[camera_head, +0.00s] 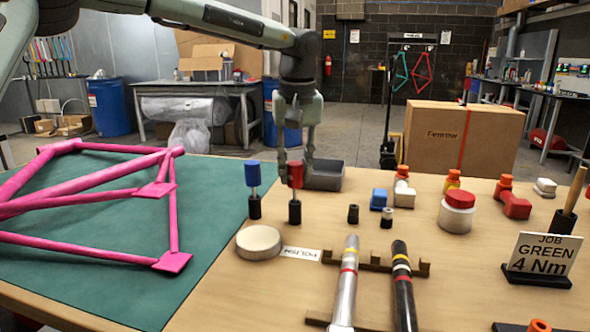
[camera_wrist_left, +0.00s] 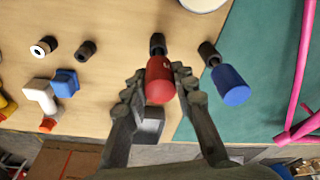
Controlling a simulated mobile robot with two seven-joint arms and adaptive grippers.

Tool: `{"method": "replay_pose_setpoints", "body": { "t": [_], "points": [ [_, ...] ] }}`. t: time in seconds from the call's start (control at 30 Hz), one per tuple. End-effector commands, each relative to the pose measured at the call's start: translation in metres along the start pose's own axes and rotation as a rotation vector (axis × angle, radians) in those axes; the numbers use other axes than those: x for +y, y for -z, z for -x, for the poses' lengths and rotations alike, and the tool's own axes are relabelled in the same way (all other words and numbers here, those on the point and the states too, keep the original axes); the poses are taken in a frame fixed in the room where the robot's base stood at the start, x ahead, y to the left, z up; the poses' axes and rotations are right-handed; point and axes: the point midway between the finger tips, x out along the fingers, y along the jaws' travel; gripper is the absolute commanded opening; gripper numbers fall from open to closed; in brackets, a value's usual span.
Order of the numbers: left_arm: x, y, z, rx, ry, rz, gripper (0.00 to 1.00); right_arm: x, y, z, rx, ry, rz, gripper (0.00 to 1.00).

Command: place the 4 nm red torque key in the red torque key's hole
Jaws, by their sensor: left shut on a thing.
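The red torque key (camera_head: 295,175) has a red cap on a thin stem, upright above a small black base (camera_head: 295,212) on the wooden table. My left gripper (camera_head: 295,164) comes down from above and is shut on the red cap. In the left wrist view the red key (camera_wrist_left: 159,82) sits between the fingertips (camera_wrist_left: 160,72). A blue-capped key (camera_head: 252,174) stands upright on a similar black base, just left of it. Whether the red stem is fully in its base is unclear. My right gripper is not in view.
A green mat with a pink frame (camera_head: 90,195) lies left. Two torque wrenches (camera_head: 346,280) rest on a wooden rack in front. Two small sockets (camera_head: 353,213) stand to the right. A sign (camera_head: 543,255) reads "JOB GREEN 4 Nm". A dark grey tray (camera_head: 325,178) is behind.

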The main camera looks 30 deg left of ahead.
Motion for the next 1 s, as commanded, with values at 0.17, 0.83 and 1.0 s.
{"method": "replay_pose_setpoints", "body": {
  "t": [0.17,0.83,1.0],
  "points": [
    [0.000,-0.001,-0.003,0.001,-0.001,0.001,0.00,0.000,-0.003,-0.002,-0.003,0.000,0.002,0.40],
    [0.000,-0.001,-0.006,0.000,0.000,0.001,0.47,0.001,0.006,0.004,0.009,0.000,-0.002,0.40],
    [0.000,-0.001,-0.004,0.001,-0.001,0.001,0.47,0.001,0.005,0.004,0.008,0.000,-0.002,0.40]
  ]
}}
